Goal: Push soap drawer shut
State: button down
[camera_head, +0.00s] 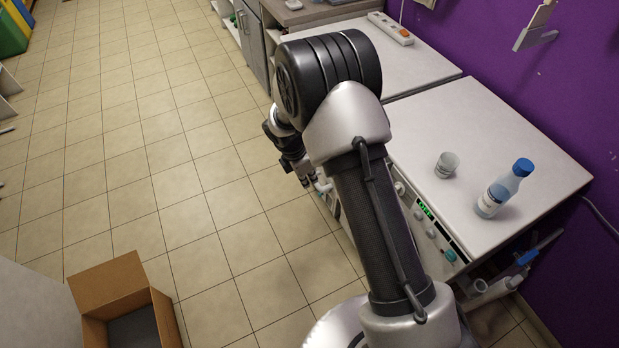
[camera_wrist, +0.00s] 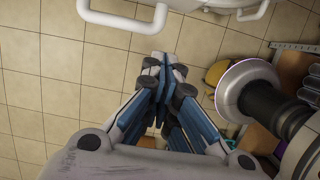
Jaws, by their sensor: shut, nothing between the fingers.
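The white washing machine (camera_head: 500,130) stands against the purple wall, its control panel with a green display (camera_head: 426,211) facing left. My arm covers the far part of its front, and I cannot make out the soap drawer clearly in the head view. My gripper (camera_head: 310,184) is low in front of the machines, partly behind my arm. In the wrist view my gripper (camera_wrist: 162,62) is shut and empty, its fingertips over floor tiles. A white handle-like loop (camera_wrist: 125,22) shows beyond the fingertips, apart from them in the picture. I cannot tell whether it belongs to the drawer.
A cup (camera_head: 447,165) and a blue-capped bottle (camera_head: 512,180) stand on the machine top. A power strip (camera_head: 391,28) lies on the farther white top. An open cardboard box (camera_head: 112,285) sits on the floor at lower left. The tiled floor between is clear.

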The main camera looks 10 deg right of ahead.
jog(key=w+d+f+b, duration=0.1)
jog(key=d+f+b, duration=0.2)
jog(key=d+f, duration=0.2)
jog(key=shift+w+d+f, duration=0.25)
jog(key=shift+w+f, duration=0.15)
jog(key=shift+f, duration=0.55)
jog(key=w+d, duration=0.2)
jog(key=d, duration=0.4)
jog(key=w+d+p, duration=0.1)
jog(key=w+d, duration=0.1)
jog(key=d, duration=0.4)
jog(key=w+d+p, duration=0.1)
jog(key=w+d, duration=0.1)
jog(key=d, duration=0.4)
jog(key=shift+d, duration=0.3)
